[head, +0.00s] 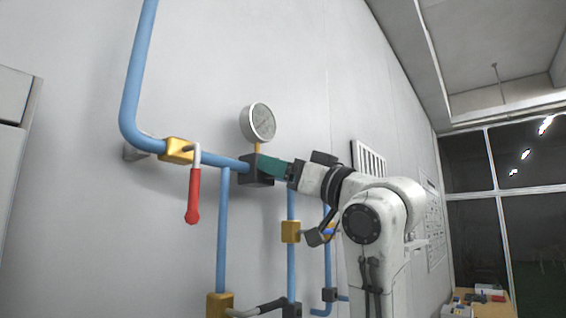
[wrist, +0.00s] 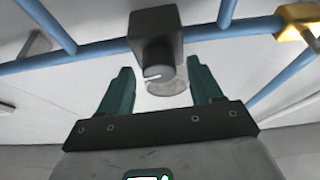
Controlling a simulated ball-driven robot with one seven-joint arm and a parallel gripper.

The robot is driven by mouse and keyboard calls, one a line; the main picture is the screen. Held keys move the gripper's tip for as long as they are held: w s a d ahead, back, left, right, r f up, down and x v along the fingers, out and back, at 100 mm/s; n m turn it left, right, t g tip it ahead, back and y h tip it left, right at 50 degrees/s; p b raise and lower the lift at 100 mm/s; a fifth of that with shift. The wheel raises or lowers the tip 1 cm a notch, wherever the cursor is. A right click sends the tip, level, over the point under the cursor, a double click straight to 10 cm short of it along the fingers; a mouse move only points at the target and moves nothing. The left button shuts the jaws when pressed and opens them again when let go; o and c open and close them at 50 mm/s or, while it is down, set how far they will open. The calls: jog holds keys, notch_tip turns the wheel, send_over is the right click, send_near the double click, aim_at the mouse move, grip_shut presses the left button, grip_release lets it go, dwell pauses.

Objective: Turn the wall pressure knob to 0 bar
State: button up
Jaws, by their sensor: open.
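The wall pressure knob (wrist: 157,71) is a short grey cylinder with a light notch, on the front of a dark square block (wrist: 156,30). My gripper (wrist: 159,66) has its two green fingers spread, one on each side of the knob, with a visible gap to each. In the head view my gripper (head: 268,165) is up at the dark block (head: 258,176) on the blue pipe, and its fingers hide the knob. The round pressure gauge (head: 262,121) stands just above the block; its needle is too small to read. The wrist view shows part of a pale disc beyond the knob.
A yellow valve (head: 177,150) with a red lever (head: 193,195) hanging down sits left of the block. Blue pipes (head: 223,230) run down the wall, with another yellow fitting (head: 291,232) below my gripper. A vent grille (head: 370,160) is to the right.

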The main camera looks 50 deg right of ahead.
jog(key=c, duration=1.1)
jog(key=shift+o, duration=0.2)
jog(key=shift+n, duration=0.4)
jog(key=shift+d+r+n+g+y+b, duration=0.15)
jog(key=shift+n+g+y, duration=0.9)
jog(key=shift+n, duration=2.25)
jog(key=shift+f+n+g+y+b, duration=0.15)
jog(key=shift+n+g+y, duration=0.85)
jog(key=shift+n, duration=2.3)
jog(key=shift+d+r+n+g+y+b, duration=0.15)
jog(key=shift+n+g+y, duration=0.3)
jog(key=shift+n+y, duration=2.05)
jog(key=shift+a+n+h, duration=0.1)
jog(key=shift+n+h, duration=0.85)
jog(key=shift+n, duration=0.05)
